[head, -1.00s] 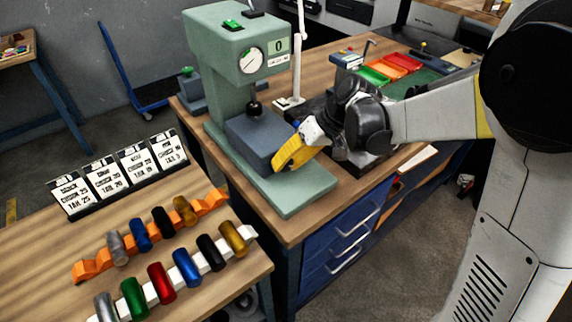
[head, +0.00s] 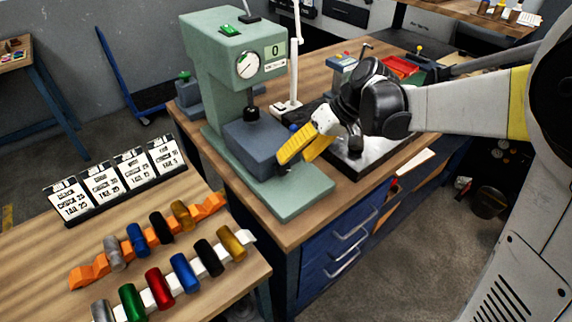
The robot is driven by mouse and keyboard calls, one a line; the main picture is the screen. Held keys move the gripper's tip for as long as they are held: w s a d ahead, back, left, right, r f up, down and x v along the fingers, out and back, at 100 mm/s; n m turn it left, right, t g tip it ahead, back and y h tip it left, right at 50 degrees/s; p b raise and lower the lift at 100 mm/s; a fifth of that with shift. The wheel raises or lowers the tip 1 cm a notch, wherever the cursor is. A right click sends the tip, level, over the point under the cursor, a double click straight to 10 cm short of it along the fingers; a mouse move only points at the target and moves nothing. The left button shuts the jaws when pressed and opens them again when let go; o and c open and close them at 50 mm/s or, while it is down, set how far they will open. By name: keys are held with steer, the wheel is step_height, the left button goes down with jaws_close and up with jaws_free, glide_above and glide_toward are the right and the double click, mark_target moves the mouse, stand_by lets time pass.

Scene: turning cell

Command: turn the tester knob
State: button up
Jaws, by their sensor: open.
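The green tester (head: 223,75) stands on the wooden bench, with a round dial (head: 248,65) and a small display reading 0 (head: 275,56) on its head. A black knob (head: 250,112) sits on the short spindle below the head, above a dark grey block (head: 252,145). A green button (head: 231,30) is on top. My gripper (head: 292,158) has yellow fingers, is open and empty, and is just right of the grey block, below the knob's height. I cannot tell whether a finger touches the block.
Several coloured cylinders lie on an orange rack (head: 92,272) and a white rack (head: 248,238) on the front table. Label cards (head: 118,183) stand behind them. A white post (head: 294,60) rises behind my gripper. A red tray (head: 402,66) is at the back right.

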steer(key=v, duration=0.6)
steer(key=shift+d+r, duration=0.25)
steer(key=shift+r, duration=0.05)
stand_by(0.8)
steer(key=n+t+h+p, duration=0.1)
steer(key=t+h+p, duration=0.1)
steer(key=h, duration=0.2)
glide_toward(285, 165)
steer(key=f, duration=0.1)
steer(key=t, duration=0.1)
steer(key=b+x, duration=0.2)
steer(key=x, duration=0.3)
steer(key=b+x, duration=0.2)
steer(key=x, duration=0.4)
steer(key=shift+s+a+f, duration=0.1)
steer(key=shift+s+a, duration=0.05)
steer(key=shift+s, duration=0.05)
steer(key=c, duration=1.3)
